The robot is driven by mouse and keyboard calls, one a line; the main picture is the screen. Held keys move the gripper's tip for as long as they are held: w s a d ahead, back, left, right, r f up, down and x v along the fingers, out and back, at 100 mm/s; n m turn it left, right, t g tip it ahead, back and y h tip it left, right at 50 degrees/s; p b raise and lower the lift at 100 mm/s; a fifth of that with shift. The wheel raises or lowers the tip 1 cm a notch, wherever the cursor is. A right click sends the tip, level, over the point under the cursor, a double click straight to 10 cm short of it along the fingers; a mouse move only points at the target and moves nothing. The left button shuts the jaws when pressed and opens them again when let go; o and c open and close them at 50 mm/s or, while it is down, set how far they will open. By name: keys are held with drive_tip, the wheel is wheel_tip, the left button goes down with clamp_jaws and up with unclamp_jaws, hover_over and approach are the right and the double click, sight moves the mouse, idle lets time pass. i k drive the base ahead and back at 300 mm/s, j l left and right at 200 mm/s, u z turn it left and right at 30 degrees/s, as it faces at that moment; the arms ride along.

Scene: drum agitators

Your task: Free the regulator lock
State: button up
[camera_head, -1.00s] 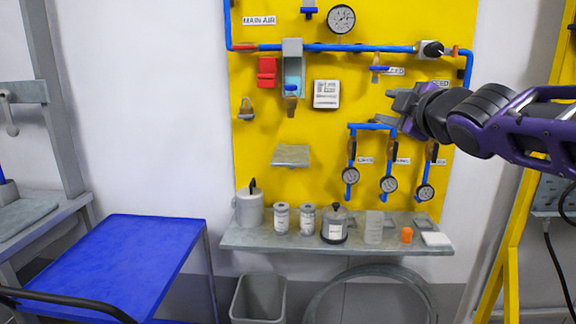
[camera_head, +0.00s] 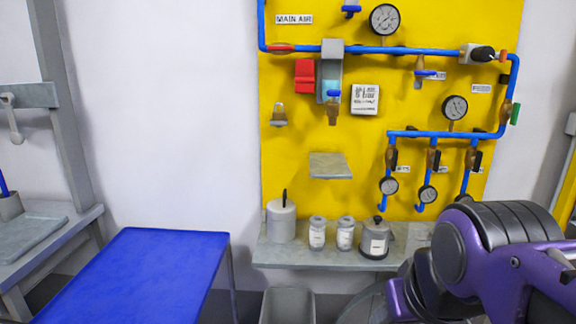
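On the yellow panel at upper right, a grey fitting with a black knob (camera_head: 483,54) sits in the blue main air pipe. It looks like the regulator. Whether its lock is engaged is too small to tell. My arm (camera_head: 500,250), purple and black, fills the lower right corner, well below the knob. My gripper's fingers do not show. The arm hides the right part of the shelf. A brass padlock (camera_head: 279,115) hangs at the panel's left, apart from the knob.
Gauges (camera_head: 384,19) and blue-handled valves (camera_head: 424,74) crowd around the pipes. A small ledge (camera_head: 330,166) juts from the panel. The grey shelf (camera_head: 268,252) below holds jars and a canister (camera_head: 281,220). A blue cart (camera_head: 140,275) stands at lower left.

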sight(502, 56)
drive_tip(key=z, duration=1.05)
drive_tip(key=i+l+u, duration=0.1)
drive_tip(key=l, duration=0.2)
drive_tip(key=i+l+u, duration=0.1)
drive_tip(key=l, duration=0.5)
drive_tip(key=k+l, duration=0.15)
drive_tip(key=k+l+z, duration=0.3)
drive_tip(key=k+l, duration=0.15)
drive_tip(key=i+j+u, duration=0.4)
drive_tip(key=i, duration=0.35)
drive_tip(key=j, duration=0.05)
